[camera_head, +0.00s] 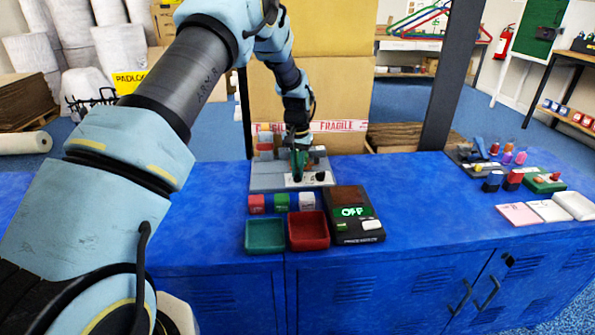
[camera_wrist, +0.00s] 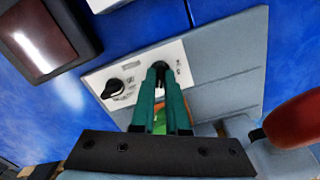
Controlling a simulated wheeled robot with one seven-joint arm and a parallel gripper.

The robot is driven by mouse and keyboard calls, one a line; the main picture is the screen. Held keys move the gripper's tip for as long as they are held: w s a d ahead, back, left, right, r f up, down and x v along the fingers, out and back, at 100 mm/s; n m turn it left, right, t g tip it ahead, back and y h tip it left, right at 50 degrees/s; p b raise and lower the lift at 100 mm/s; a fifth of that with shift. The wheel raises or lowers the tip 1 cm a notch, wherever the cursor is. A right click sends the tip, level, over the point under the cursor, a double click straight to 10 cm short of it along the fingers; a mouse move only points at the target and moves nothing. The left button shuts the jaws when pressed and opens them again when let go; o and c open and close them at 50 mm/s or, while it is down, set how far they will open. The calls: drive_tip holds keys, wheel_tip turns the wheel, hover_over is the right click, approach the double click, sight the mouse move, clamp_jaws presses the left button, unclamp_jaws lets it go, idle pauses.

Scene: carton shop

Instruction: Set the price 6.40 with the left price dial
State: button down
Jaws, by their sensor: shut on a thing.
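A grey machine base (camera_head: 262,184) stands on the blue bench top, with a white dial panel (camera_head: 310,181) at its front right. My gripper (camera_head: 298,176) points down at the left part of this panel. In the wrist view the green fingers (camera_wrist: 160,72) are closed on a black knob, the left price dial (camera_wrist: 157,65), which they largely hide. A second black dial (camera_wrist: 112,89) sits free on the same white panel (camera_wrist: 130,75), with small markings around it. The markings are too small to read, and the held dial's pointer is hidden.
In front stand a scale (camera_head: 345,228) whose display shows OFF, a green tray (camera_head: 265,248), a red tray (camera_head: 309,244) and three small coloured blocks. A red rounded handle (camera_wrist: 298,120) is close beside my gripper. A large carton (camera_head: 345,90) stands behind.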

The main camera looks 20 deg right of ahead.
sight(297, 173)
drive_tip(key=shift+m, duration=0.4)
drive_tip(key=c, duration=0.9)
unclamp_jaws()
wheel_tip(297, 173, up, 11)
drive_tip(key=shift+f+b, duration=0.1)
drive_tip(key=shift+b, duration=0.9)
